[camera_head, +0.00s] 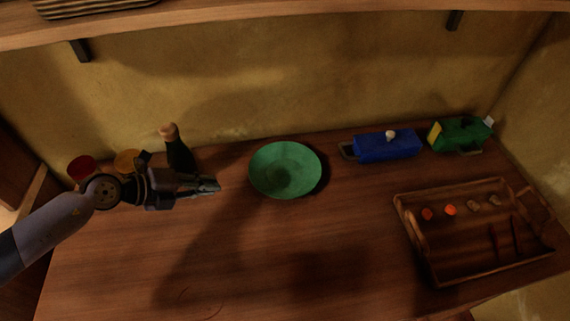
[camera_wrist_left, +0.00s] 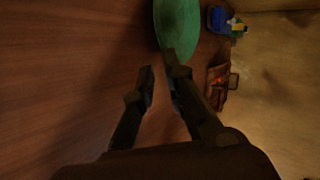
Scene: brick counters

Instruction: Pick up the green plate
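The green plate (camera_head: 285,165), round and shallow, rests on the wooden counter near the back wall in the head view. It also shows in the left wrist view (camera_wrist_left: 180,25) at the top, past the fingertips. My left gripper (camera_head: 212,185) is to the left of the plate, apart from it, and points towards it. In the left wrist view its two fingers (camera_wrist_left: 160,68) stand apart with nothing between them; one fingertip overlaps the plate's edge in the picture. My right gripper is in neither view.
A dark bottle (camera_head: 179,152), a red cup (camera_head: 81,168) and a yellowish item (camera_head: 127,160) stand behind my left arm. A blue box (camera_head: 388,145) and green box (camera_head: 461,135) are right of the plate. A wooden tray (camera_head: 430,268) is front right. The front middle counter is clear.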

